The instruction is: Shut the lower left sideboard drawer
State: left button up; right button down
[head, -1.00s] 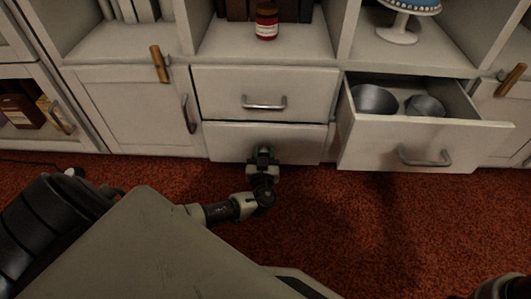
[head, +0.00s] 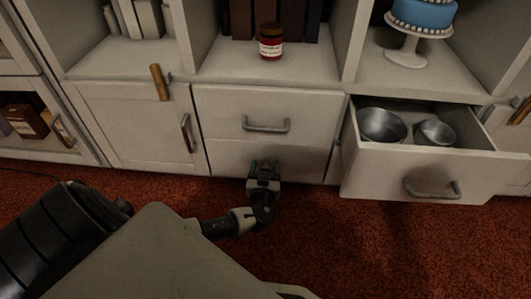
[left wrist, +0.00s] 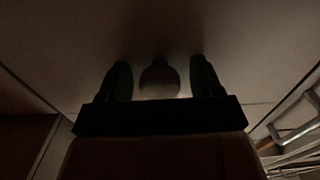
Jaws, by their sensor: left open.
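The lower left sideboard drawer (head: 229,157) is a pale front below the upper left drawer (head: 222,109). It looks shut or almost shut; a small gap would be hard to see. My left gripper (head: 263,168) is at the middle of its front and hides its handle. In the left wrist view my left gripper (left wrist: 160,80) has its fingers apart, facing a pale drawer front (left wrist: 65,60) at close range. A dark rounded shape shows between the fingers, and I cannot tell what it is. Whether the fingertips touch the front is unclear. My right gripper is out of view.
The right drawer (head: 370,179) stands open with two metal bowls inside and juts out beside my left gripper. A cabinet door (head: 135,130) is on the left. A jar (head: 271,42) and a cake stand (head: 407,50) are on the shelves. Red carpet (head: 340,250) lies clear in front.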

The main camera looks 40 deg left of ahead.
pick_arm(q)
jog(key=p+v, duration=0.4)
jog(key=v, duration=0.6)
jog(key=shift+s, duration=0.3)
jog(key=shift+d, duration=0.15)
